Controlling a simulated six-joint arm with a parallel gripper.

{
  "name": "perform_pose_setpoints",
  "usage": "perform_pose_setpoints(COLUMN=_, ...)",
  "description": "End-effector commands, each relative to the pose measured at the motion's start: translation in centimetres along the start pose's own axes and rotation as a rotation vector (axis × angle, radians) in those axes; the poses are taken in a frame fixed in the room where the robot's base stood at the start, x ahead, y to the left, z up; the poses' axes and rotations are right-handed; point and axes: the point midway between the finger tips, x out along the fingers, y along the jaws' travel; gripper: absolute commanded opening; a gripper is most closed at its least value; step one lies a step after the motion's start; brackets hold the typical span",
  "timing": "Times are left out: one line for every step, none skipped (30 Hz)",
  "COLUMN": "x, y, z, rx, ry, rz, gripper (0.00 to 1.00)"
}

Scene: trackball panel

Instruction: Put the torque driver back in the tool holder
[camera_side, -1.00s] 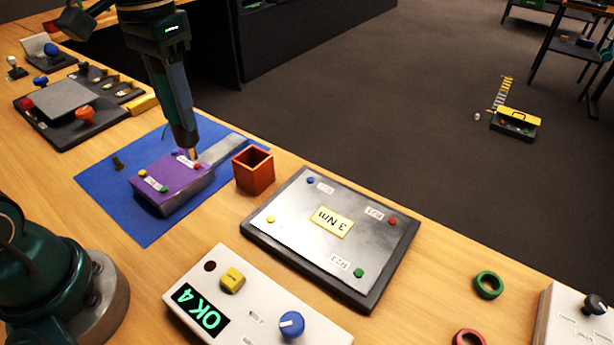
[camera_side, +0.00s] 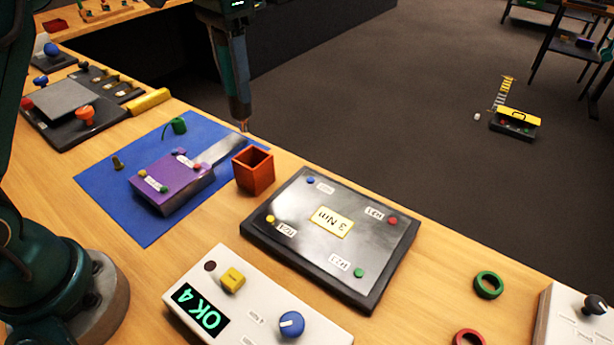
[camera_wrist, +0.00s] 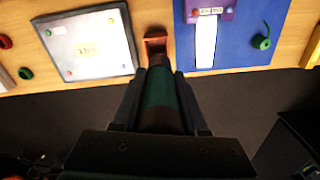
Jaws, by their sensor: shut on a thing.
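My gripper (camera_side: 229,32) is shut on the torque driver (camera_side: 237,85), a dark and green cylinder with a thin coppery tip, pointing nearly straight down. The driver also fills the middle of the wrist view (camera_wrist: 159,98), between the fingers. The tool holder (camera_side: 254,176) is an orange-red, open-topped square box on the wooden bench beside the blue mat. In the side view the driver's tip shows just above the holder's rim, a little left, with a gap. In the wrist view the driver hides part of the holder (camera_wrist: 155,37).
A purple block (camera_side: 172,184) with screws sits on the blue mat (camera_side: 125,215), with a green curled thing (camera_side: 178,127) behind. A plate marked 3 Nm (camera_side: 300,250) lies right of the holder. A white box reading OK 4 (camera_side: 255,310) stands in front.

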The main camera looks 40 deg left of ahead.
Motion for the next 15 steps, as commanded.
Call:
perform_pose_setpoints(x=0.4, y=0.2, z=-0.3, rx=0.009, ry=-0.003, rz=0.001, gripper=0.0)
perform_pose_setpoints(x=0.6, y=0.3, z=-0.4, rx=0.012, ry=-0.007, rz=0.002, gripper=0.0)
perform_pose_setpoints(x=0.9, y=0.4, z=-0.5, rx=0.015, ry=-0.012, rz=0.004, gripper=0.0)
perform_pose_setpoints(x=1.1, y=0.5, z=-0.5, rx=0.017, ry=-0.017, rz=0.005, gripper=0.0)
perform_pose_setpoints(x=1.4, y=0.5, z=-0.5, rx=0.018, ry=-0.019, rz=0.005, gripper=0.0)
perform_pose_setpoints(x=1.9, y=0.6, z=-0.4, rx=0.02, ry=-0.024, rz=0.006, gripper=0.0)
perform_pose_setpoints(x=2.2, y=0.6, z=-0.4, rx=0.02, ry=-0.023, rz=0.006, gripper=0.0)
perform_pose_setpoints(x=2.5, y=0.6, z=-0.4, rx=0.02, ry=-0.024, rz=0.006, gripper=0.0)
perform_pose_setpoints(x=3.0, y=0.6, z=-0.3, rx=0.02, ry=-0.024, rz=0.006, gripper=0.0)
perform_pose_setpoints(x=3.4, y=0.6, z=-0.3, rx=0.02, ry=-0.024, rz=0.006, gripper=0.0)
perform_pose_setpoints(x=3.9, y=0.6, z=-0.3, rx=0.02, ry=-0.024, rz=0.006, gripper=0.0)
perform_pose_setpoints(x=4.5, y=0.6, z=-0.3, rx=0.02, ry=-0.025, rz=0.007, gripper=0.0)
perform_pose_setpoints(x=5.0, y=0.6, z=-0.3, rx=0.02, ry=-0.025, rz=0.007, gripper=0.0)
perform_pose_setpoints(x=5.4, y=0.6, z=-0.3, rx=0.019, ry=-0.024, rz=0.007, gripper=0.0)
perform_pose_setpoints(x=5.8, y=0.6, z=-0.3, rx=0.019, ry=-0.023, rz=0.006, gripper=0.0)
